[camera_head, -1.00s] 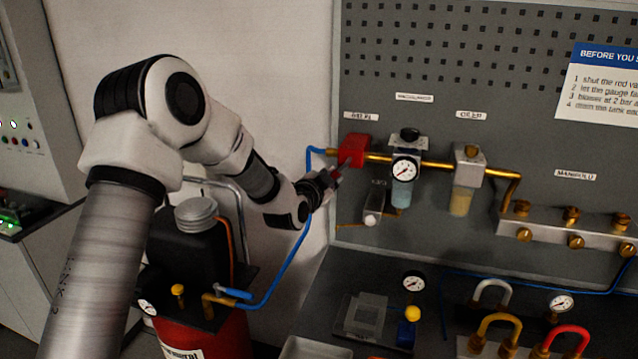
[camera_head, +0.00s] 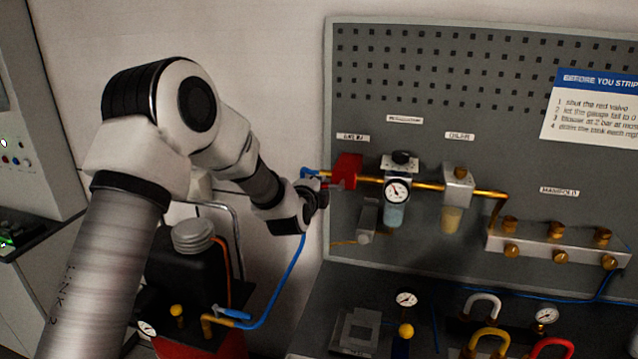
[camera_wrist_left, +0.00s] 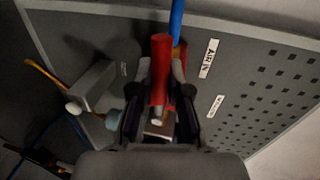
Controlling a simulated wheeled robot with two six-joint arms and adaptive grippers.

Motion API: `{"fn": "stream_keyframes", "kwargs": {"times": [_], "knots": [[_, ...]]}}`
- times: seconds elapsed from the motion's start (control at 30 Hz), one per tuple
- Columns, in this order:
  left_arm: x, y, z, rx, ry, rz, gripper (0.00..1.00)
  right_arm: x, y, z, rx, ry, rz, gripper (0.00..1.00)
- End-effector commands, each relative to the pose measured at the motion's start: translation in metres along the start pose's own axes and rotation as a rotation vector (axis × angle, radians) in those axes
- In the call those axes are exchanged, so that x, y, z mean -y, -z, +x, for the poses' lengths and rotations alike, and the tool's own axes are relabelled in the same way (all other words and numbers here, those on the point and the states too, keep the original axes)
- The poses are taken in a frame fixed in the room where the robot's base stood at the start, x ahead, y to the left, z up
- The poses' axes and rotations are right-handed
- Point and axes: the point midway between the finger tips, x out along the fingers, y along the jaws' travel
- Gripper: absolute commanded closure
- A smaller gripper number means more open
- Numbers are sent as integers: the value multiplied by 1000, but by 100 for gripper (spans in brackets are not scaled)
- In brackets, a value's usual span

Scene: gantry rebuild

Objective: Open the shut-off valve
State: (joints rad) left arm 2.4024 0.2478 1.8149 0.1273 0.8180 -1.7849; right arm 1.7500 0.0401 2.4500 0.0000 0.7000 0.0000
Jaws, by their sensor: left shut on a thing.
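The red shut-off valve (camera_head: 348,168) sits on the brass air line at the left edge of the grey panel, where the blue hose joins it. My left gripper (camera_head: 325,186) is at the valve's left and front, shut on its red lever. In the left wrist view the red lever (camera_wrist_left: 160,65) runs between the two fingers of my left gripper (camera_wrist_left: 160,88). The fingers partly hide the lever's lower part and the valve body behind it. My right gripper is not in view.
A gauge (camera_head: 397,190) on the filter unit and an oiler (camera_head: 457,188) follow along the pipe. A grey bracket (camera_head: 368,218) hangs just below the valve. A brass-fitted manifold (camera_head: 555,246) is at right.

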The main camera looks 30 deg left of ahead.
Motion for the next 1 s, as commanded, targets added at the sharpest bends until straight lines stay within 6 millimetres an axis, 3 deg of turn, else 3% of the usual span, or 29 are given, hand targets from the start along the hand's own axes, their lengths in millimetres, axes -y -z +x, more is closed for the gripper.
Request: {"fn": "stream_keyframes", "kwargs": {"times": [0.63, 0.67, 0.7, 1.0], "knots": [[6, 0, 0, 12, 9, 56, 100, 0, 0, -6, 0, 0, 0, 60], [6, 0, 0, 12, 9, 56, 73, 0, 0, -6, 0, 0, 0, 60], [6, 0, 0, 12, 9, 55, 59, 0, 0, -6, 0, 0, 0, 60], [4, 0, -1, 11, 4, 54, 58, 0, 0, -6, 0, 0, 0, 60]]}}
